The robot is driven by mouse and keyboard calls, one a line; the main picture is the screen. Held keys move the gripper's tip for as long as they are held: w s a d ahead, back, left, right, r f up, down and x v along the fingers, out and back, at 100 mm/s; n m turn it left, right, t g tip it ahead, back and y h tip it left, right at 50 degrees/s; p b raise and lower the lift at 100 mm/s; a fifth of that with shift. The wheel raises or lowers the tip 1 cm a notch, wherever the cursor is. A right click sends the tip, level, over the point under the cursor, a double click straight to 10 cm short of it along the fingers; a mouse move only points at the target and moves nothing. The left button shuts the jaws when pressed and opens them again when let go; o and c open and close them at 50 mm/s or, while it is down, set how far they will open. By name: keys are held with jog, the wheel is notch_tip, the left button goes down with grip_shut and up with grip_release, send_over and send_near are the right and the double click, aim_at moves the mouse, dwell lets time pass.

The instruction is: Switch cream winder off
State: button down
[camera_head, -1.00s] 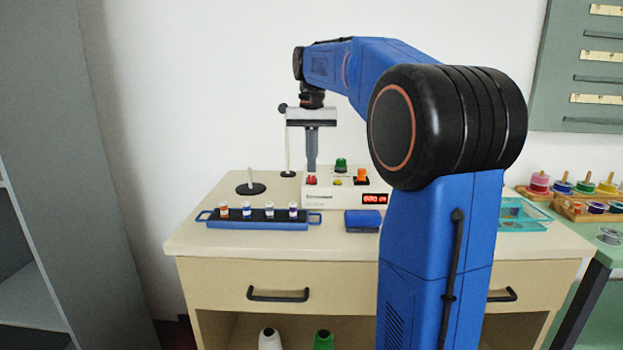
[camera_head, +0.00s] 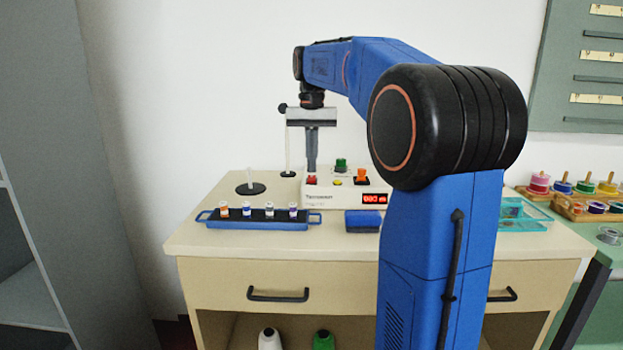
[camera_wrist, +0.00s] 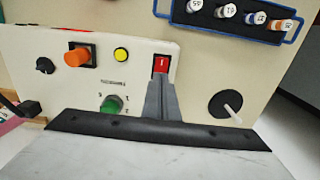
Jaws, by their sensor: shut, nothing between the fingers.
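The cream winder (camera_head: 338,190) stands at the back of the counter, with a lit red display on its front right. My gripper (camera_head: 311,170) points straight down over the winder's left end, fingers shut and empty. In the wrist view its fingertips (camera_wrist: 160,80) are at the red switch's near edge and hide part of it. I cannot tell whether they touch it.
A black disc with a white peg (camera_head: 251,188) stands left of the winder. A teal tray (camera_head: 520,224) and spool racks (camera_head: 590,208) are at right.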

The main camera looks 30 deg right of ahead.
aim_at(312, 176)
jog(key=shift+f, duration=0.75)
dwell(0.8)
jog(key=shift+r, duration=0.1)
notch_tip(312, 176, up, 7)
dwell(0.9)
dwell(0.5)
